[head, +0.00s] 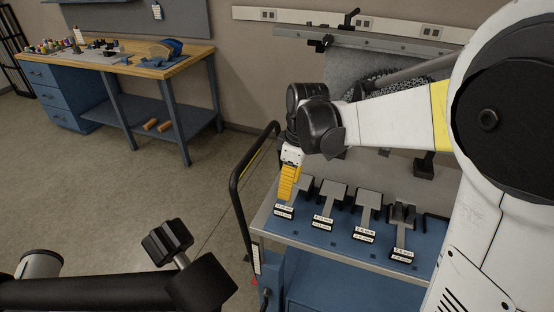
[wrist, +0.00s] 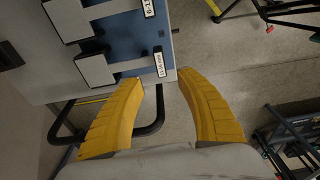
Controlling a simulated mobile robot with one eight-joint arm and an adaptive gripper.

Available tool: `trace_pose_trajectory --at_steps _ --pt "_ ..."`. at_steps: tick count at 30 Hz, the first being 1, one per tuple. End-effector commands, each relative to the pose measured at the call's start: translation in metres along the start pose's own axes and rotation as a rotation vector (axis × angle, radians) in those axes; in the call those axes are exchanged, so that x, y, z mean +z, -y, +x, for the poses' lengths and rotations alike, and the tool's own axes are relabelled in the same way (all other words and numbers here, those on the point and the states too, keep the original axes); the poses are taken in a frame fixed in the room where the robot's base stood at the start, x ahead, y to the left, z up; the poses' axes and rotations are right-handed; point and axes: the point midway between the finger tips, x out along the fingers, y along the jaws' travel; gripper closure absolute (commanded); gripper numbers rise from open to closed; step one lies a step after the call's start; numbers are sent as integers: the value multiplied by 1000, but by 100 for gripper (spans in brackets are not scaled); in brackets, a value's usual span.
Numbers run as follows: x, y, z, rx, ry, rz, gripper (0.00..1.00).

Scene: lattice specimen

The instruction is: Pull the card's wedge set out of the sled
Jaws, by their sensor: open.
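Several grey T-shaped wedge sets stand in a row on a blue-topped cart, each with a small white label at its front: far left (head: 301,188), second (head: 327,195), third (head: 367,204) and right (head: 403,213). I cannot make out the card's text or which part is the sled. My gripper (head: 287,185) is open, with yellow fingers, over the left-hand wedge set. In the wrist view my gripper (wrist: 164,82) has nothing between its fingertips. The nearest wedge set (wrist: 97,70) and its label (wrist: 159,62) lie just beyond the left finger.
The cart's blue top (head: 340,238) has a pale metal edge. A black tube handle (head: 238,190) rises at its left. A machine with a grey rail (head: 360,38) stands behind. A wooden workbench (head: 135,62) is at the far left. Open floor (head: 110,175) lies between.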

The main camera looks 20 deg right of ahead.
Motion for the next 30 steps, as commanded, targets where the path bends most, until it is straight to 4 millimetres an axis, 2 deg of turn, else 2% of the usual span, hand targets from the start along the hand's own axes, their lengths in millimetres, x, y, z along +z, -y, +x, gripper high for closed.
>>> trace_pose_trajectory --at_steps 16,21,30 --pt "0 0 91 0 0 -1 57" --pt "0 0 105 0 0 -1 57" --pt "0 0 106 0 0 0 57"
